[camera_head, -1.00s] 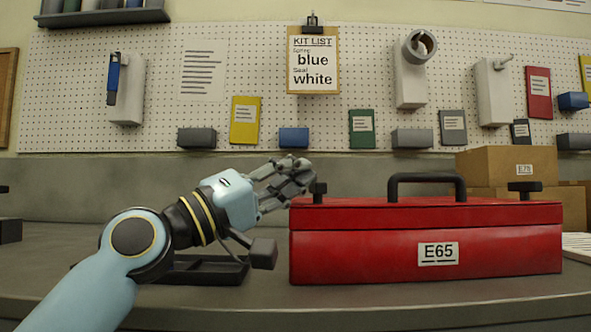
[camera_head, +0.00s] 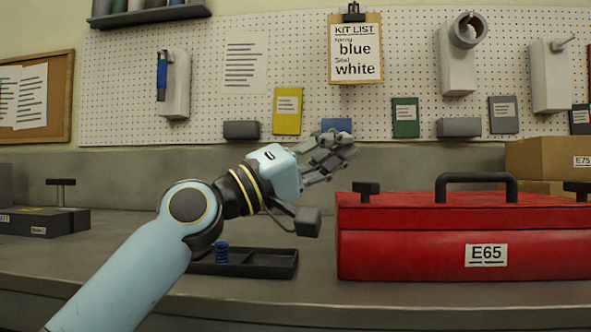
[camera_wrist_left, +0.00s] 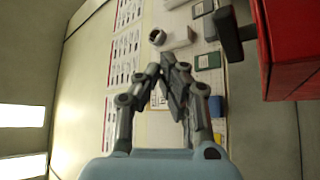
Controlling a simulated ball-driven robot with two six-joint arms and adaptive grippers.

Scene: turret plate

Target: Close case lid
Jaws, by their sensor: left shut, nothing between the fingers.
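The red case (camera_head: 420,256) with an E65 label stands on the worktop at the right of the head view, cut off by the right edge. Its lid (camera_head: 420,217) looks down flat on the body, with a thin seam around it. The lid carries a black handle (camera_head: 476,179) and a black knob (camera_head: 367,188) near its left end. My left gripper (camera_head: 338,154) is shut and empty, above and left of that knob, apart from it. In the left wrist view the gripper (camera_wrist_left: 170,65) points away, with the knob (camera_wrist_left: 228,35) and red case (camera_wrist_left: 292,45) to its right.
A dark tray (camera_head: 265,262) with a blue coiled part (camera_head: 221,252) lies left of the case, below my arm. A dark box (camera_head: 45,222) is at far left. A pegboard (camera_head: 300,60) with a kit list is behind.

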